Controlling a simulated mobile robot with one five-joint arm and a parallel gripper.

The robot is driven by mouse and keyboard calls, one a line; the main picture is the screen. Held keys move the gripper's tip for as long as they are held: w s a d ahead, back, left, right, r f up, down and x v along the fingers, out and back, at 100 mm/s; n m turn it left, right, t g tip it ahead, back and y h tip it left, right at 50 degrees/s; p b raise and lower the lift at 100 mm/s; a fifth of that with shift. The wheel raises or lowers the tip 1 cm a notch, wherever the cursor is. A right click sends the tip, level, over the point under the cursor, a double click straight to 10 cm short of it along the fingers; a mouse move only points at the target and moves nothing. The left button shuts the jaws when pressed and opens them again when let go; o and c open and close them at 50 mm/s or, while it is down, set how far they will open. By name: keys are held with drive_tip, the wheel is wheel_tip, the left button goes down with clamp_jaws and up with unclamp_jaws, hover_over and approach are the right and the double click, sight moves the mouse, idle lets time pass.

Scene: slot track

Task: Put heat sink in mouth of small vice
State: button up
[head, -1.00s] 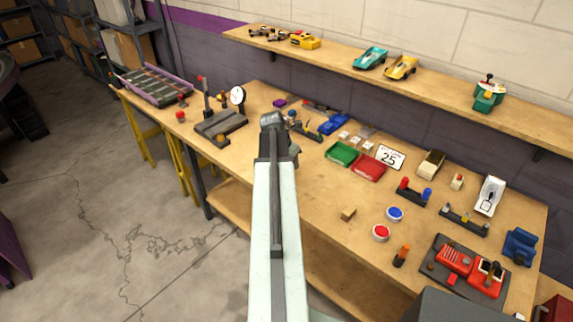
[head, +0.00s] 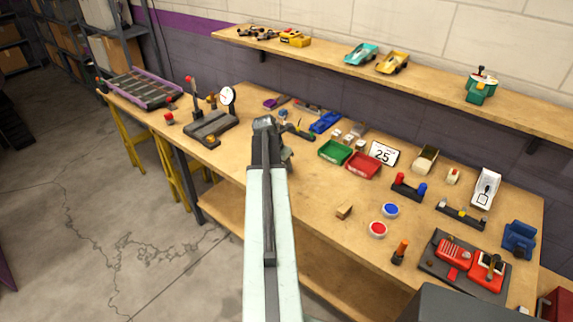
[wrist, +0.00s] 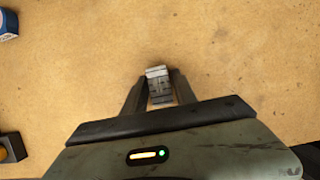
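My gripper (wrist: 158,80) shows in the wrist view with its two dark fingers on either side of a small grey finned block, which looks like the heat sink (wrist: 158,92). The fingers appear closed on it, above bare wooden bench top. In the head view my arm reaches over the bench, and its end hides the fingers and the heat sink. A blue vice-like object (head: 518,238), apparently the small vice, stands at the bench's right end, well apart from my gripper. Its mouth is too small to make out.
The bench (head: 300,200) holds a green bin (head: 334,152), a red bin (head: 362,165), a dial gauge stand (head: 212,126) and a red machine on a dark base (head: 465,262). A blue and white item (wrist: 8,24) lies at the wrist view's upper left. The front middle is fairly clear.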

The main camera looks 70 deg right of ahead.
drive_tip(key=shift+o, duration=0.3)
drive_tip(key=shift+r, duration=0.2)
drive_tip(key=p+v, duration=1.1)
drive_tip(key=v, duration=0.1)
drive_tip(key=shift+f, duration=0.1)
